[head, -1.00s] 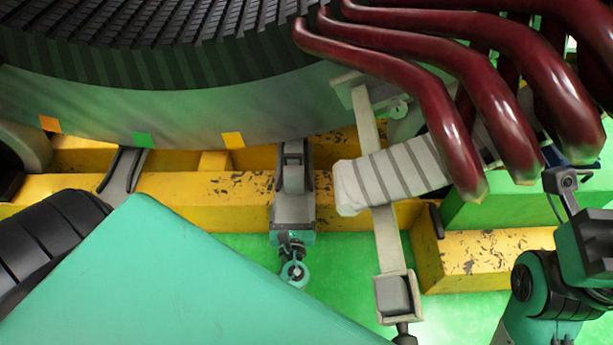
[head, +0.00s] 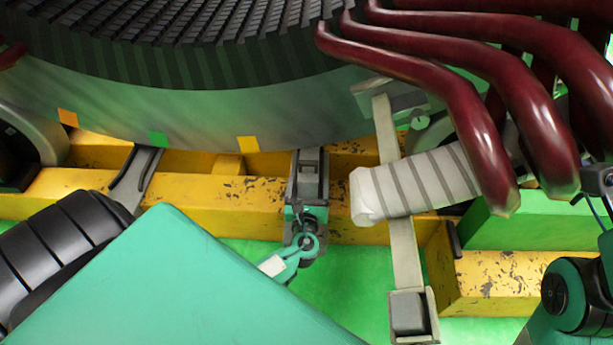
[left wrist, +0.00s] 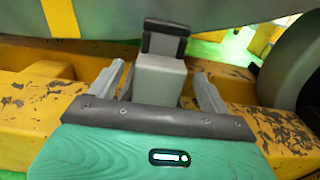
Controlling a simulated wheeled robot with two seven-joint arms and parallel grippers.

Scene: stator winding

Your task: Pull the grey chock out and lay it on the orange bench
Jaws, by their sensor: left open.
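The grey chock (left wrist: 160,82) stands on the yellow beam, below the stator's curved side, in the left wrist view. A darker grey upright piece (left wrist: 165,38) rises behind it. My left gripper (left wrist: 159,74) is open, with one metal finger on each side of the chock. I cannot tell whether either finger touches it. In the head view my left gripper (head: 309,168) is at the beam, at mid-picture, and largely covers the chock. The orange bench is not in view, and no right gripper fingers show.
The yellow beam (head: 215,200) runs across under the stator (head: 200,105). A small yellow block (left wrist: 40,75) is left of the chock. Right of my gripper are a wrapped pale roll (head: 415,185), a grey strap (head: 405,255) and dark red bars (head: 470,130). Green floor (head: 350,285) lies in front.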

